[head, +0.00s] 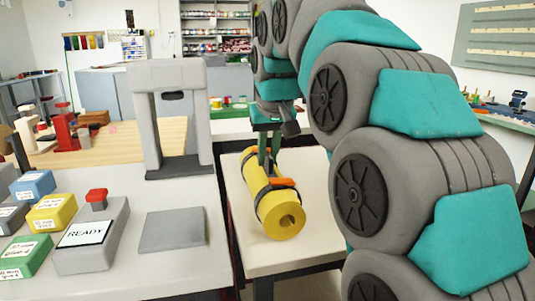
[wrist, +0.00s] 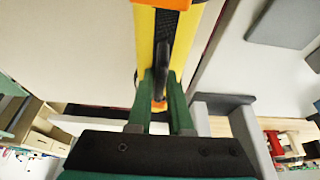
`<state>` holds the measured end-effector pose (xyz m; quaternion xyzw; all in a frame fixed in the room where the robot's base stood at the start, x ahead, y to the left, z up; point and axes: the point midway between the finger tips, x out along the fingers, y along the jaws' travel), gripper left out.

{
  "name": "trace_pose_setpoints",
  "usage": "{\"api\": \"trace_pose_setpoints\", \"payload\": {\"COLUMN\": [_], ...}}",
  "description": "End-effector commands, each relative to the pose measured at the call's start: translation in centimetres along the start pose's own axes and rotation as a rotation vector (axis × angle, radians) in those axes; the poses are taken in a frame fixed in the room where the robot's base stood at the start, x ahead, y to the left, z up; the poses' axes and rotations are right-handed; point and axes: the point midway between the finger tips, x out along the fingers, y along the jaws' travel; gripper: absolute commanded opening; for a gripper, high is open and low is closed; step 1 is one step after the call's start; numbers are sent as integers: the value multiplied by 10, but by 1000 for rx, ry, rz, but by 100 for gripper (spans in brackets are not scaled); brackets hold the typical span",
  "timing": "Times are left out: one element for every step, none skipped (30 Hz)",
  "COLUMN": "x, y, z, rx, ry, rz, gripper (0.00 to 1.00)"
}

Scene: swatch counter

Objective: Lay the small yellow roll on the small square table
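The yellow roll (head: 264,199) has dark straps, orange parts and a hole in its near end. In the head view it is over the pale square table (head: 300,252), near that table's left edge; I cannot tell whether it touches the top. My gripper (head: 268,170) comes down from above onto the roll's middle. In the wrist view the roll (wrist: 145,35) runs up and down, and my gripper's green fingers (wrist: 161,76) close on its dark handle. The table top (wrist: 65,50) shows to the left of the roll there. The roll's underside is hidden.
Left of a narrow gap is a counter (head: 190,270) with a grey arch (head: 172,110), a flat grey slab (head: 172,231), a READY box (head: 92,240) and coloured blocks (head: 50,211). My arm hides the square table's right side. Its near front corner is bare.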

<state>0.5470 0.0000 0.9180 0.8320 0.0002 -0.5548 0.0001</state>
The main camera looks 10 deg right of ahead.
Motion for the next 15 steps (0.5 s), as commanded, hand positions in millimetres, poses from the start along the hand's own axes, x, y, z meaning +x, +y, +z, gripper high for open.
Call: {"api": "trace_pose_setpoints", "payload": {"x": [0,0,0,0,0,0,0,0,0,0,0,0,0,-1,-2], "y": [0,0,0,0,0,0,0,0,0,0,0,0,0,0,0], "z": [0,0,0,0,0,0,0,0,0,0,0,0,0,0,-1], "rx": [0,0,0,0,0,0,0,0,0,0,0,0,0,0,0], "ry": [0,0,0,0,0,0,-1,-1,0,0,-1,-1,-1,-1,0], "rz": [0,0,0,0,0,0,0,0,0,0,0,0,0,0,0], "gripper": [25,28,33,36,40,44,46,46,46,46,46,46,46,46,46]}}
